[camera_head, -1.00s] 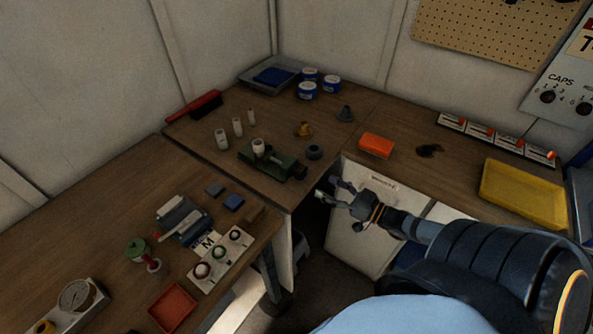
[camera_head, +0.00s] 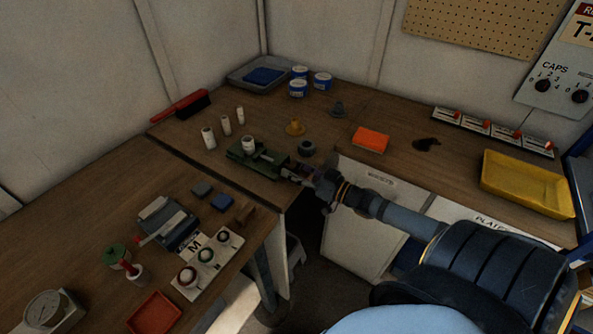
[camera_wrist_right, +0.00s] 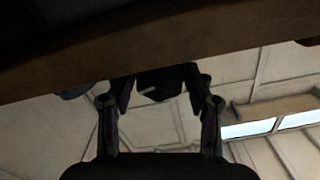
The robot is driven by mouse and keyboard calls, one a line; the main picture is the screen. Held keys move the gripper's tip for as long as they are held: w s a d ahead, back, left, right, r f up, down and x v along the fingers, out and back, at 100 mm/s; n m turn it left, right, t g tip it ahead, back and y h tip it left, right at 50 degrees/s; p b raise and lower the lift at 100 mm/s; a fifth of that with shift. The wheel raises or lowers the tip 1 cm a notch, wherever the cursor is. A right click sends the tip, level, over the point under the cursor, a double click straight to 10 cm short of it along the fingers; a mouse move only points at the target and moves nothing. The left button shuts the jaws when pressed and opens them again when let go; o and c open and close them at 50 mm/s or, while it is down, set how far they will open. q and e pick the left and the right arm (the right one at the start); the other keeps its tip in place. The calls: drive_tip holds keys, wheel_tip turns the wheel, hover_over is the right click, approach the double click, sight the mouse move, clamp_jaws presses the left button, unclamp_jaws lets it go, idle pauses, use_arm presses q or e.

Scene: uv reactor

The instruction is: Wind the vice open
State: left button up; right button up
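The small green vice (camera_head: 240,154) sits near the front edge of the corner bench in the head view. A white cylinder (camera_head: 249,143) stands at its jaws; whether it is clamped cannot be told. My right gripper (camera_head: 296,174) is at the vice's right end, over the bench edge. In the right wrist view, its two fingers (camera_wrist_right: 158,92) are spread apart on either side of a dark block (camera_wrist_right: 160,82) with a pale bar, probably the vice's screw end. Contact cannot be told. The vice handle is mostly hidden by my gripper in the head view. My left gripper is not in view.
An orange block (camera_head: 370,139) and yellow tray (camera_head: 526,184) lie right. The bench edge (camera_wrist_right: 150,68) crosses the wrist view above the fingers.

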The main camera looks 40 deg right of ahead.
drive_tip(key=c, duration=0.6)
drive_tip(key=shift+n, duration=0.3)
drive_tip(key=n+p, duration=0.1)
drive_tip(key=n, duration=0.2)
drive_tip(key=shift+r, duration=0.1)
drive_tip(key=shift+n+p, duration=0.6)
drive_tip(key=shift+n, duration=0.5)
drive_tip(key=o, duration=1.1)
drive_tip(key=shift+o, duration=0.2)
drive_tip(key=shift+s, duration=0.1)
